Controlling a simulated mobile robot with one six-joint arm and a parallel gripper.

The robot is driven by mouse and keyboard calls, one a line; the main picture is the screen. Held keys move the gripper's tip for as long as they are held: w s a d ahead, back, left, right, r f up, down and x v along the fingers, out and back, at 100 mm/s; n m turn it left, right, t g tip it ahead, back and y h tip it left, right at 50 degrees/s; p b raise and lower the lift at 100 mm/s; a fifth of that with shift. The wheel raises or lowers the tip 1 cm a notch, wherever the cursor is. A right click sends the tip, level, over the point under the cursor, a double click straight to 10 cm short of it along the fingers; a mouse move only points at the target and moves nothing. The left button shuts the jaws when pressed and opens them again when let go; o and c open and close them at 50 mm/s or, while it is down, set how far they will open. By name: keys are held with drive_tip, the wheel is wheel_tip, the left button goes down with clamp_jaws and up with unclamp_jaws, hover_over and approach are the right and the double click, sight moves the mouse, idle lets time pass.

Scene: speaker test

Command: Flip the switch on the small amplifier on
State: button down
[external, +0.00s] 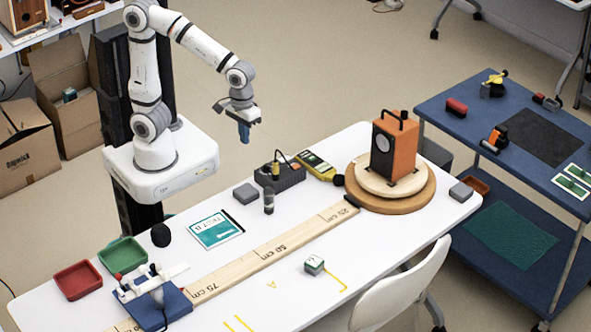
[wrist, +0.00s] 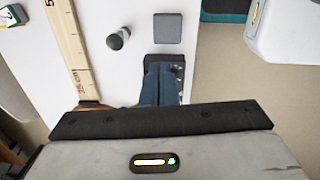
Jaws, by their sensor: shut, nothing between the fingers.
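The small amplifier (external: 282,176) appears to be the dark box on the white table, with a yellow-tipped plug or cable standing at its top. Its switch is too small to tell. In the wrist view the dark box (wrist: 179,72) is partly hidden behind my fingers; small knobs show along its right side. My gripper (external: 244,138) is shut and empty, its blue fingers pointing down. It hangs above the table's back edge, up and left of the amplifier in the external view and apart from it. The blue fingers also show in the wrist view (wrist: 158,82).
A grey block (external: 246,193) and a grey cylinder (external: 268,202) stand just in front of the amplifier. A yellow meter (external: 316,166) lies to its right. An orange speaker (external: 401,152) stands on a round wooden turntable (external: 420,200). A wooden ruler (external: 262,254) crosses the table.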

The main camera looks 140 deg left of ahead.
drive_tip(key=a+n+p, duration=0.1)
drive_tip(key=a+n, duration=0.7)
drive_tip(key=a, duration=0.1)
drive_tip(key=n+h, duration=0.1)
drive_tip(key=n, duration=0.8)
hover_over(282, 159)
drive_tip(key=a, duration=0.2)
drive_tip(key=f, duration=0.2)
drive_tip(key=shift+w+a+r+g+p, duration=0.15)
drive_tip(key=shift+g+p, duration=0.15)
drive_tip(key=shift+p, duration=0.15)
drive_tip(key=f, duration=0.4)
drive_tip(key=d+f, duration=0.1)
drive_tip(key=f, duration=0.4)
drive_tip(key=d+f, duration=0.1)
drive_tip(key=f, duration=0.4)
